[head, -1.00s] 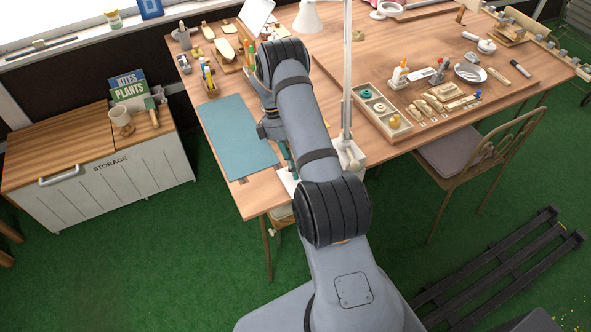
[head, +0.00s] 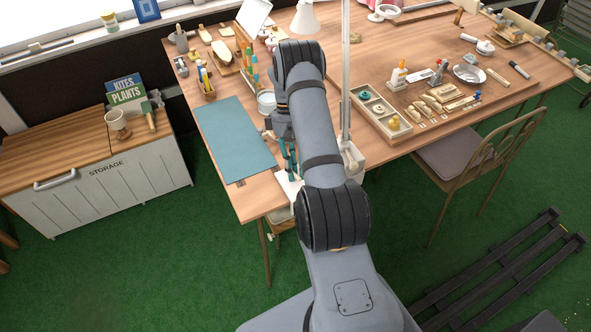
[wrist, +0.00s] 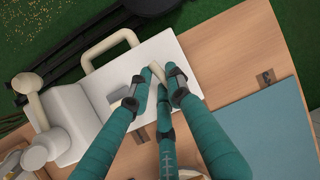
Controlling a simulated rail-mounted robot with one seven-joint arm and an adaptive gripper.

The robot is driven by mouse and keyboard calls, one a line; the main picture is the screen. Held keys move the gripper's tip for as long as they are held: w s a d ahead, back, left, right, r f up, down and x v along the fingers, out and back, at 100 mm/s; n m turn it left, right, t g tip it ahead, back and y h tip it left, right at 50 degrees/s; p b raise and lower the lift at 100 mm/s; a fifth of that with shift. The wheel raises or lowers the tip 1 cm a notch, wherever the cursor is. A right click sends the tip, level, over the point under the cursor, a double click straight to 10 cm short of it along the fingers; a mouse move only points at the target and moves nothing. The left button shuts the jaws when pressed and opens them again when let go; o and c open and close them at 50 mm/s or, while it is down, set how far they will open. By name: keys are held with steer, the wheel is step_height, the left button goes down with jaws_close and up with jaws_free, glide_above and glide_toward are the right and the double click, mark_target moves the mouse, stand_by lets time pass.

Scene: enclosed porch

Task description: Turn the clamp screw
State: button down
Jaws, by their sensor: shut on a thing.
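My gripper (wrist: 158,88) has teal fingers, which point down over the table's front edge. In the wrist view its fingertips are closed around a short cream bar (wrist: 157,72), which looks like the clamp screw's handle. The bar stands over a white plate (wrist: 178,62), beside a small grey block (wrist: 118,92). The white lamp base (wrist: 80,115) is just left of the fingers. In the head view my gripper (head: 290,160) is left of the lamp base (head: 351,160), and my arm hides part of this area. The screw's thread cannot be made out.
A cream loop handle (wrist: 107,48) lies beyond the plate. The lamp post (head: 346,85) rises close to my arm. A teal mat (head: 235,138) covers the table to the left. A parts tray (head: 395,132) and a chair (head: 475,155) are to the right.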

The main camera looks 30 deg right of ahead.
steer(key=shift+s+a, duration=0.15)
steer(key=shift+s, duration=0.1)
steer(key=c, duration=1.6)
jaws_free()
steer(key=shift+w, duration=0.1)
steer(key=shift+c, duration=0.2)
steer(key=shift+w+r, duration=0.1)
steer(key=shift+w+r, duration=0.15)
steer(key=shift+r, duration=0.2)
steer(key=v, duration=1.1)
steer(key=x, duration=1.2)
